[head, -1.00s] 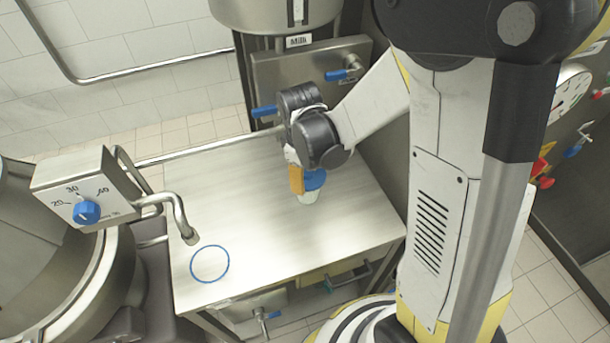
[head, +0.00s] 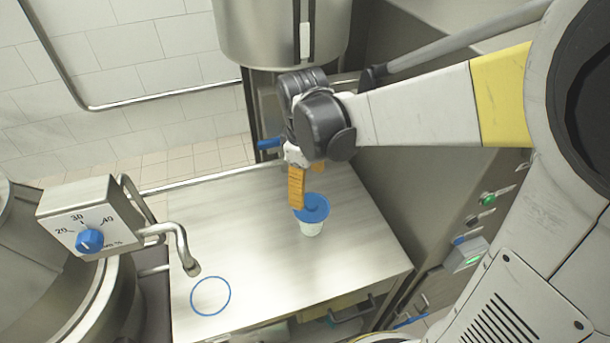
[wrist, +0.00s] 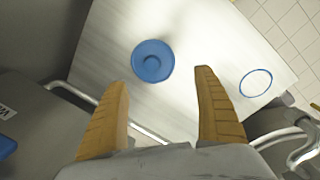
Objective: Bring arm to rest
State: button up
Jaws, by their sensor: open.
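My gripper (wrist: 162,90) is open, with two orange fingers spread wide and nothing between them in the wrist view. In the head view its orange finger (head: 297,188) hangs just behind and left of a white cup with a blue lid (head: 312,226). The cup stands upright on the steel table (head: 240,235). In the wrist view the blue lid (wrist: 153,61) shows from above, ahead of the fingertips and apart from them.
A steel tank (head: 280,35) is behind my gripper. The table's middle is clear.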

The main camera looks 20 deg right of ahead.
jog(key=shift+r, duration=0.8)
jog(key=shift+s, duration=0.1)
jog(key=s+d+r+m+t, duration=0.2)
jog(key=s+r+m+t, duration=0.4)
jog(key=s+m, duration=0.2)
jog(key=shift+s+m+y, duration=0.3)
jog(key=shift+s+m, duration=0.1)
jog(key=shift+s, duration=0.7)
